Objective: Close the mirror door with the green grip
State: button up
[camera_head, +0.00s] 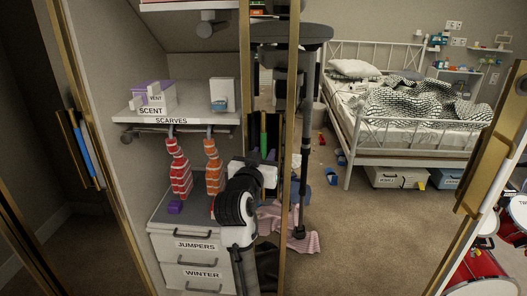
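The green grip (263,132) is a short upright bar on a narrow gold-framed door (292,110) in the middle of the camera_head view. The door stands nearly edge-on, beside the closet shelves. My gripper (266,160) is at the end of my white and black arm, just below the green grip and close to it. Its fingers are small and dark against the door. I cannot tell whether they touch the grip or are open or shut. The lower part of the door is partly hidden by my arm.
Another gold-framed door with a blue grip (82,148) stands at the left. A gold frame (490,165) crosses the right. The closet holds a scarves shelf (205,117) and labelled drawers (190,245). A pink striped cloth (300,240) lies on the floor. Carpet right of it is mostly clear.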

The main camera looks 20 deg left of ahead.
jog(key=shift+w, duration=0.4)
jog(key=shift+c, duration=0.3)
grip_shut()
jog(key=shift+a, duration=0.15)
